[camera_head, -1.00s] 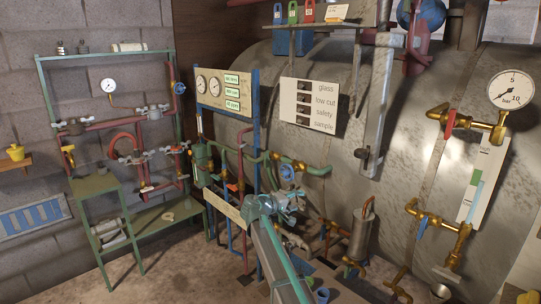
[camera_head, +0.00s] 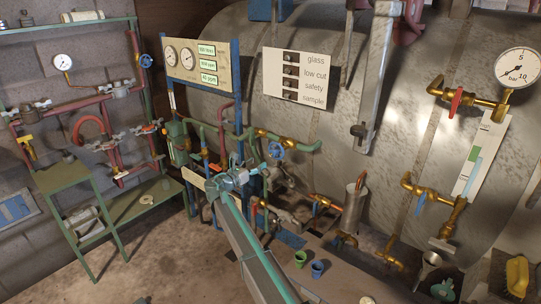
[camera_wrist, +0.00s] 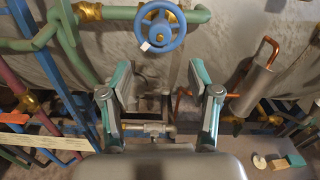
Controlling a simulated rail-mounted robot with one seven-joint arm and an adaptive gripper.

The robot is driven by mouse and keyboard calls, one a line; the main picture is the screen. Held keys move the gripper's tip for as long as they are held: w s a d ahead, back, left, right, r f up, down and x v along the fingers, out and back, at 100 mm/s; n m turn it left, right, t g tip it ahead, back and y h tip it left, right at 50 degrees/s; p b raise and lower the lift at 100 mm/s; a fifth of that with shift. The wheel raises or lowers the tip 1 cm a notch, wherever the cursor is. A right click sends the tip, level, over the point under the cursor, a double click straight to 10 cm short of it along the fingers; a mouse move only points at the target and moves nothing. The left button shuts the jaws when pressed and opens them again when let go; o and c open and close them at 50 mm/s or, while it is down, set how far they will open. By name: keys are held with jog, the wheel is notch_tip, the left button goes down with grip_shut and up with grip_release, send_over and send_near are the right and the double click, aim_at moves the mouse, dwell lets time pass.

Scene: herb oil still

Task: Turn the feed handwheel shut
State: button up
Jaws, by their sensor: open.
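A blue handwheel (camera_head: 276,150) with spokes sits on a green pipe with brass fittings in front of the big metal tank. In the wrist view the handwheel (camera_wrist: 160,27) is at the top middle, with a small white tag at its lower left rim. My gripper (camera_wrist: 162,78) is open and empty, its two teal-padded fingers spread to either side below the wheel in the picture. Neither finger appears to touch the wheel. In the head view my gripper (camera_head: 236,179) is left of and below the wheel. No lettering names this wheel legibly.
Another blue handwheel (camera_head: 146,61) is on the red pipe rack at left. A gauge panel (camera_head: 203,66) stands behind my gripper. A copper-piped metal cylinder (camera_head: 354,208) stands right of the handwheel. Green and blue cups (camera_head: 318,268) stand below. Pipes crowd the area around the fingers.

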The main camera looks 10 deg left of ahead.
aim_at(272, 155)
jog(key=p+x, duration=0.3)
jog(key=x, duration=0.6)
jog(key=shift+r, duration=0.15)
jog(key=shift+w+d+p, duration=0.35)
jog(key=shift+w+p, duration=0.05)
jog(key=shift+w, duration=0.15)
jog(key=shift+c, duration=0.3)
jog(key=c, duration=1.1)
